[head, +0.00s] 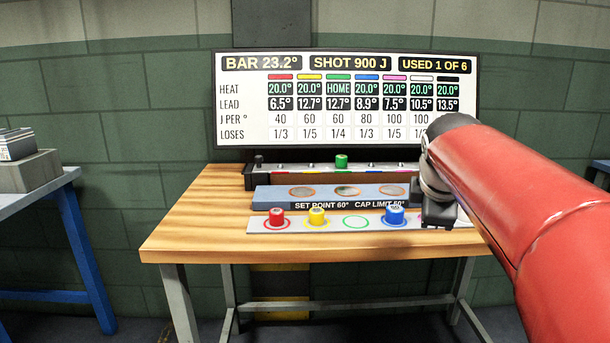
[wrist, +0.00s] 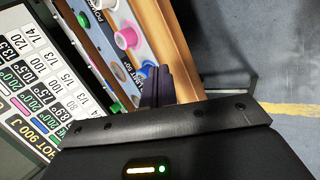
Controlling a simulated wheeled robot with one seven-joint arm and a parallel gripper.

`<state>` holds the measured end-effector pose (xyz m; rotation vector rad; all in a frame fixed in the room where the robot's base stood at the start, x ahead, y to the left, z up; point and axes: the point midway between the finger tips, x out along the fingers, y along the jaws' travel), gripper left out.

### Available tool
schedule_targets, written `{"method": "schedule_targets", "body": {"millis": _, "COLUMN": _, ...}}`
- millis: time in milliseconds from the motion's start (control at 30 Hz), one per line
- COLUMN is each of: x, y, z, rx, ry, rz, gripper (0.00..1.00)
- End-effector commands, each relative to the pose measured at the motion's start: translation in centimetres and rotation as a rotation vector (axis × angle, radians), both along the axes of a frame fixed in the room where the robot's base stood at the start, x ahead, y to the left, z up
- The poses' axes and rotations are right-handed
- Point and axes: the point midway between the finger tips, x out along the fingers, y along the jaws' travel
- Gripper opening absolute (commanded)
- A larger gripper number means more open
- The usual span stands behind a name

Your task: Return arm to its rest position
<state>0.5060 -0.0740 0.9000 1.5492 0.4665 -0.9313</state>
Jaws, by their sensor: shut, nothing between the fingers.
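My arm reaches in from the right in the head view, red and large. My gripper (head: 438,215) is at the right end of the white strip (head: 335,223), hiding part of it. In the wrist view its dark fingers (wrist: 157,86) are together, with nothing seen between them. A red part (head: 277,217), a yellow part (head: 317,216) and a blue part (head: 394,215) stand on their rings on the strip, while the green ring (head: 356,223) is empty. A pink part (wrist: 127,38) shows near the fingers in the wrist view.
A blue-grey block (head: 262,198) with three round pads lies behind the strip. Behind it is a dark rail (head: 300,170) with a green part (head: 341,161). A readings board (head: 346,130) stands at the wooden table's (head: 195,212) back. A blue-framed bench (head: 75,235) is left.

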Motion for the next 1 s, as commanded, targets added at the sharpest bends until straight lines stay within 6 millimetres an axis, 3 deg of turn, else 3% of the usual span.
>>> {"method": "schedule_targets", "body": {"millis": 100, "x": -5.7, "y": 2.8, "z": -2.8, "rx": 0.196, "ry": -0.022, "rz": -0.206, "gripper": 0.00}}
{"method": "schedule_targets", "body": {"millis": 300, "x": -15.3, "y": 5.7, "z": -9.6, "rx": 0.569, "ry": -0.035, "rz": -0.626, "gripper": 0.00}}
{"method": "schedule_targets", "body": {"millis": 500, "x": -21.3, "y": 7.1, "z": -15.3, "rx": 0.811, "ry": -0.013, "rz": -0.931, "gripper": 0.00}}
{"method": "schedule_targets", "body": {"millis": 700, "x": -23.0, "y": 7.4, "z": -17.1, "rx": 0.882, "ry": -0.002, "rz": -1.034, "gripper": 0.00}}
{"method": "schedule_targets", "body": {"millis": 1000, "x": -23.0, "y": 7.4, "z": -17.1, "rx": 0.882, "ry": -0.002, "rz": -1.036, "gripper": 0.00}}
